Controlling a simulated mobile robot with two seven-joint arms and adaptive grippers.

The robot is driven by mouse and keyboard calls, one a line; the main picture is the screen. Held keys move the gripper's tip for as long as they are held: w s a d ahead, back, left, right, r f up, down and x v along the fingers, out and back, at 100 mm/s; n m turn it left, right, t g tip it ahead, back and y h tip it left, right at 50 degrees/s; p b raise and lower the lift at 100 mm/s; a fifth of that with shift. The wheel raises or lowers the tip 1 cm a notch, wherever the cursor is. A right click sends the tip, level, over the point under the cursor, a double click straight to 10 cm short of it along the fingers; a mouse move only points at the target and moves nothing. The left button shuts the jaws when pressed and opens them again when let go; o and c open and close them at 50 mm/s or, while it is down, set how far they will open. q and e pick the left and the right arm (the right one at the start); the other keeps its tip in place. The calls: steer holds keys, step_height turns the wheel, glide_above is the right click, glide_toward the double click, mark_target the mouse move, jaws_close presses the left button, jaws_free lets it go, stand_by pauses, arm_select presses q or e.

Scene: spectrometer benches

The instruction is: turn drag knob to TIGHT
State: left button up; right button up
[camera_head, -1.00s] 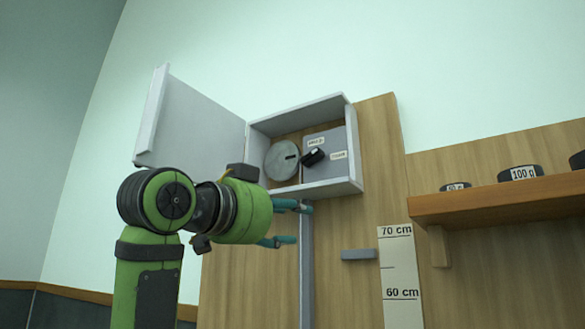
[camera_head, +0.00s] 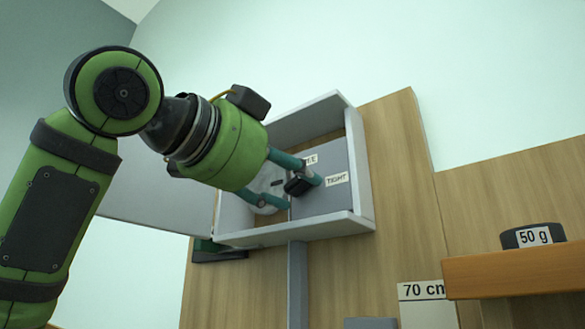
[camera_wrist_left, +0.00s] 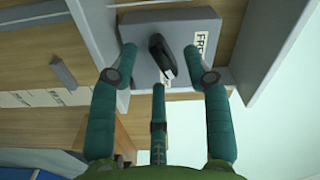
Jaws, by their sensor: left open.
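The black drag knob (camera_head: 298,185) sits on a grey panel (camera_head: 335,203) inside an open wall box. A TIGHT label (camera_head: 336,179) is to its right, and another label (camera_head: 310,160), partly hidden, is above it. My left gripper (camera_head: 303,193) is open at the panel, its teal fingers on either side of the knob. In the left wrist view the knob (camera_wrist_left: 162,58) lies between the spread fingertips, its long bar tilted; contact cannot be told. My right gripper is out of view.
The box (camera_head: 362,185) has raised walls close around my fingers, and its open door (camera_head: 150,215) hangs behind my left arm. A shelf (camera_head: 520,275) with a 50 g weight (camera_head: 533,236) stands at right.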

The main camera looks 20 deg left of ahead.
arm_select(q)
steer(key=shift+w+d, duration=0.15)
steer(key=shift+w, duration=0.45)
steer(key=shift+w+d, duration=0.1)
steer(key=shift+w, duration=0.25)
steer(key=shift+f, duration=0.1)
steer(key=shift+s, duration=0.2)
jaws_close()
steer(key=m, duration=0.4)
steer(key=shift+m, duration=0.4)
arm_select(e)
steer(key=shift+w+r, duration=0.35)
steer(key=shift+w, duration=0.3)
